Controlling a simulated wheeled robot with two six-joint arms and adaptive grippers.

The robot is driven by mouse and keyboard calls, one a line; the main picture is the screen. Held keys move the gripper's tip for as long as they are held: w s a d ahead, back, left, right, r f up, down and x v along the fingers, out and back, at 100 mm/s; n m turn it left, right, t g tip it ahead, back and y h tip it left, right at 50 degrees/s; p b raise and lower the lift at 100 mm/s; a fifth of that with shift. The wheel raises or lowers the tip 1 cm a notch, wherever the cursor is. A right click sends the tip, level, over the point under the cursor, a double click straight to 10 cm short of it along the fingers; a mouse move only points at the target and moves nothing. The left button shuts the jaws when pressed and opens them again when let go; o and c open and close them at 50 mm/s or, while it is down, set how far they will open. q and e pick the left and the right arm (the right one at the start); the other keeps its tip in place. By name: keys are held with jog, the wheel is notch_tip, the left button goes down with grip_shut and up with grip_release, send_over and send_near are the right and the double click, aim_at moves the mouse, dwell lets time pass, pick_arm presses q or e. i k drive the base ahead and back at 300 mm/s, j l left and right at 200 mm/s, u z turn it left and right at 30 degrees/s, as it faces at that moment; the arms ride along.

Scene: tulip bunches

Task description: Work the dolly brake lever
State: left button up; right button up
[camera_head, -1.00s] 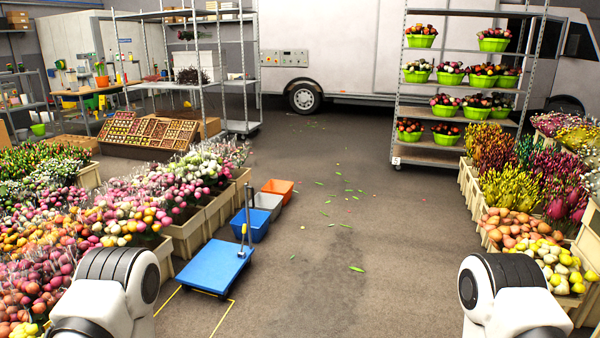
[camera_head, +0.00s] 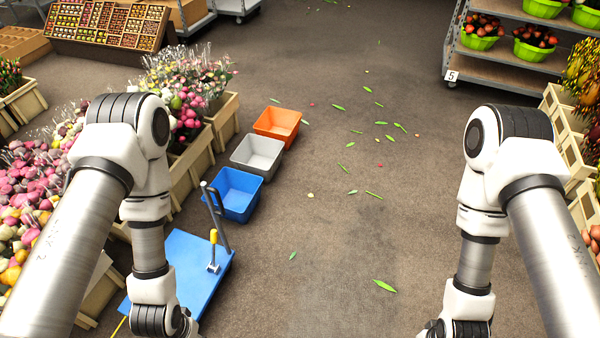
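The blue dolly (camera_head: 205,254) stands on the floor at the lower left, partly hidden behind my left arm. A grey upright handle (camera_head: 216,218) rises from its far side. A lever with a yellow grip (camera_head: 213,237) stands upright on its deck, beside the handle. My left arm reaches down in front of the dolly's left part, and its gripper is below the picture's edge. My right arm reaches down at the right over bare floor, and its gripper is also out of the picture. Neither arm visibly touches the lever.
Blue (camera_head: 236,194), grey (camera_head: 258,155) and orange (camera_head: 277,124) bins stand in a row beyond the dolly. Flower crates (camera_head: 186,172) line the left, more crates (camera_head: 572,155) the right. A shelf rack (camera_head: 500,62) stands at the upper right. The middle floor is clear except for scattered leaves.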

aim_at(214, 231)
jog(key=i+l+u, duration=0.2)
jog(key=i, duration=0.25)
jog(key=i+u, duration=0.2)
jog(key=i, duration=0.3)
jog(key=u, duration=0.9)
